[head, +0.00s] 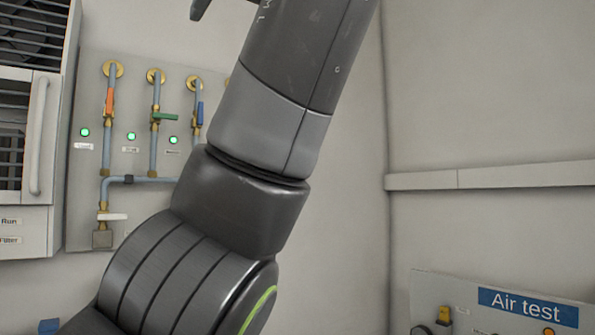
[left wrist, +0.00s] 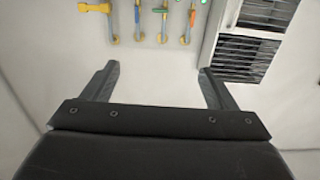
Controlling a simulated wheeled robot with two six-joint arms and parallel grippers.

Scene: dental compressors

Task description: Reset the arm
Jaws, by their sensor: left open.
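My left arm crosses the middle of the head view, rising from the lower left to the top edge. Part of my left gripper (head: 200,8) shows at the top edge there; the rest is cut off. In the left wrist view my left gripper (left wrist: 158,82) is open, with its two fingers wide apart and nothing between them. It is apart from the wall and the pipes beyond it. My right gripper is in neither view.
A wall panel (head: 85,215) holds blue pipes with orange, green and blue valve handles and green lights. A cabinet with louvres (head: 40,135) stands at the left. An "Air test" panel (head: 527,306) is at lower right.

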